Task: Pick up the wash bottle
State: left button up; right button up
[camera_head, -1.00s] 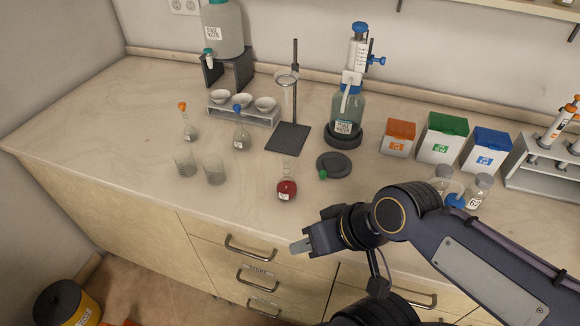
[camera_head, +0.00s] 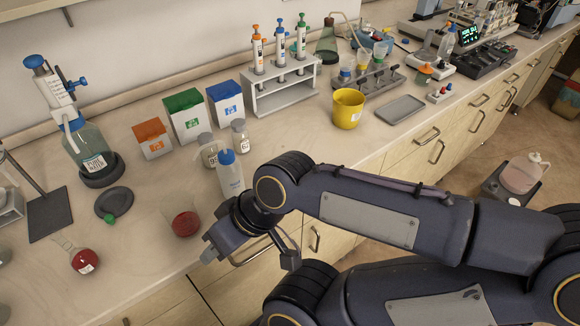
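A translucent bottle with a blue cap and a label, which looks like the wash bottle (camera_head: 230,181), stands upright on the bench near its front edge. My arm partly hides its base. My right gripper (camera_head: 210,254) is in front of and below it in the picture, at the bench's front edge, apart from the bottle. It holds nothing that I can see; the gap between its fingers is not clear. My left gripper is not in view.
Two labelled jars (camera_head: 209,152) stand close behind the bottle. A pipette rack (camera_head: 283,92) and yellow beaker (camera_head: 348,109) stand right of them.

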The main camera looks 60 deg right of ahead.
aim_at(230, 169)
jog(key=z, duration=1.5)
jog(key=j+u, duration=0.2)
jog(key=u, duration=1.05)
jog(key=z, duration=1.4)
